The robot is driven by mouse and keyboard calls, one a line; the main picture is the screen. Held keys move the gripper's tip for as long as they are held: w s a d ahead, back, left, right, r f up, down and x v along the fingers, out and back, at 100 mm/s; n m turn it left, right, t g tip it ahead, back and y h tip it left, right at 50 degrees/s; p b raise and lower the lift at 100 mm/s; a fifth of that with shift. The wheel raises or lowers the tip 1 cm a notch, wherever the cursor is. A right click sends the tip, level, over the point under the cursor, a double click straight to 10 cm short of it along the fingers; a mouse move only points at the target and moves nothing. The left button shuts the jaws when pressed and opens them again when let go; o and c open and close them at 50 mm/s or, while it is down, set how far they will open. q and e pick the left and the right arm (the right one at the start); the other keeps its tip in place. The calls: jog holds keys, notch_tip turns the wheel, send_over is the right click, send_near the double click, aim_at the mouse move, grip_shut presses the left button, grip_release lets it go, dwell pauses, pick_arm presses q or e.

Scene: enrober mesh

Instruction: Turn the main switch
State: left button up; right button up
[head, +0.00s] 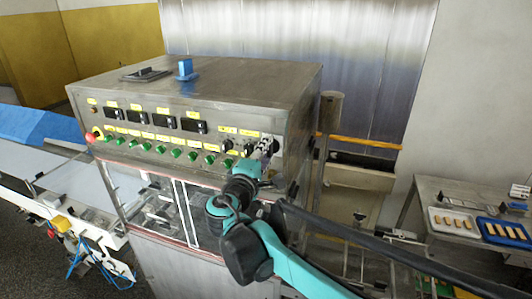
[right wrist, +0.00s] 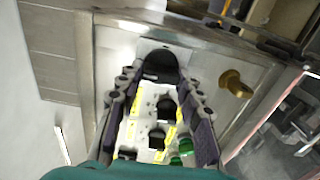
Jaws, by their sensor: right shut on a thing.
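The steel control cabinet (head: 205,80) carries a front panel with rows of knobs, buttons and yellow labels. The main switch, a large black knob (right wrist: 160,65), is at the right end of that panel. My right gripper (head: 267,146) reaches it from the front right. In the right wrist view my right gripper (right wrist: 159,76) has its two fingers on either side of the black knob, shut on it. The fingers hide most of the knob in the head view. The knob's exact angle is hard to tell. My left gripper is not in view.
Smaller black knobs (right wrist: 165,109) and green buttons (head: 193,155) lie close beside the gripper. A red emergency button (head: 97,131) is at the panel's left end. A brass-coloured fitting (right wrist: 235,84) sticks out nearby. A side table (head: 440,193) with trays stands right.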

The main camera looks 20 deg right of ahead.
jog(key=o, duration=1.2)
jog(key=shift+c, duration=0.2)
jog(key=v, duration=1.2)
jog(key=shift+f, duration=0.1)
jog(key=s+d+f+m+g+y+b, duration=0.1)
jog(key=s+d+f+m+g+b, duration=0.3)
jog(key=f, duration=0.6)
jog(key=s+d+f+n+y+b, duration=0.1)
jog(key=d+f+b, duration=0.2)
jog(key=f+b, duration=0.5)
jog(key=s+d+f+m+g+y+b, duration=0.1)
jog(key=s+d+f+m+g+b, duration=0.15)
jog(key=f, duration=0.95)
jog(key=s+a+f+m+y+b, duration=0.1)
jog(key=s+f+m+y+b, duration=0.2)
jog(key=f+b, duration=0.4)
jog(key=s+a+f+m+g+y+b, duration=0.1)
jog(key=s+f+m+y+b, duration=0.2)
jog(key=f+b, duration=0.5)
notch_tip(320, 180, down, 10)
jog(key=s+y, duration=0.1)
jog(key=s, duration=0.1)
jog(key=shift+s+a+f, duration=0.15)
jog(key=shift+s+f, duration=0.05)
jog(key=shift+s, duration=0.15)
